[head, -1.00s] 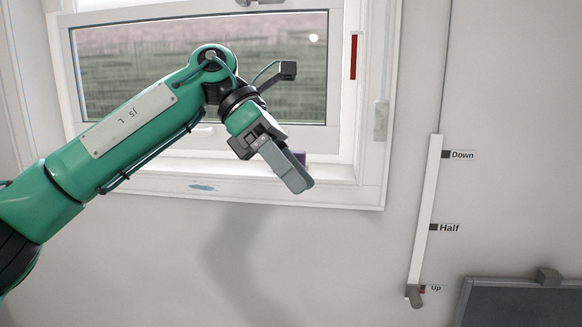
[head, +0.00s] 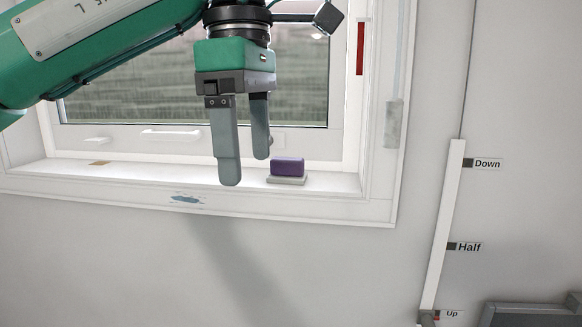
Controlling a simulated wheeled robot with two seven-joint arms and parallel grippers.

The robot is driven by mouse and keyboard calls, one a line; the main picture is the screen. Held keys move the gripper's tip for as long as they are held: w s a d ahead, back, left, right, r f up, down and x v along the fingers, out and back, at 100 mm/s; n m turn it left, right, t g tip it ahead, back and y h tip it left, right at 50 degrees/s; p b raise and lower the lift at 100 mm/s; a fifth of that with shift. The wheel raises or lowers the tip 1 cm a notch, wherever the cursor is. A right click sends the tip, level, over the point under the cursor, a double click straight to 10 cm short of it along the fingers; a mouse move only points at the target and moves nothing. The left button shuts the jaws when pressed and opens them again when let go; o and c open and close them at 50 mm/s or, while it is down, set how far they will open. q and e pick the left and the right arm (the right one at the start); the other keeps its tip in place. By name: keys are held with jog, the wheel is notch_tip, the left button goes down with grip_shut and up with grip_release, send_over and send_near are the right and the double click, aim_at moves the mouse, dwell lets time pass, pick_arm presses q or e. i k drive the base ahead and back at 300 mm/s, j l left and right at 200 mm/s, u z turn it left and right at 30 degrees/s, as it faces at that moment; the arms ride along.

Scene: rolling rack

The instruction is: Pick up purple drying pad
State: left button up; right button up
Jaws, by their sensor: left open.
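The purple drying pad (head: 287,166) is a small block on a light grey base (head: 287,180), on the right part of the white window sill in the head view. My left gripper (head: 246,172) points down over the sill, just left of the pad. Its two grey fingers are apart, with nothing between them. The gripper does not appear to touch the pad. My right gripper is not in view.
The window frame (head: 384,195) rises behind and right of the sill (head: 130,173). Window handles (head: 170,134) sit low on the sash. A white lever strip (head: 443,230) with Down, Half and Up labels is on the right wall. A dark panel (head: 530,314) is at lower right.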

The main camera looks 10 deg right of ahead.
aim_at(284, 170)
jog(key=i+l, duration=0.2)
jog(key=i, duration=0.15)
jog(key=i+l, duration=0.15)
jog(key=i, duration=0.25)
jog(key=i+l, duration=0.2)
jog(key=i, duration=0.15)
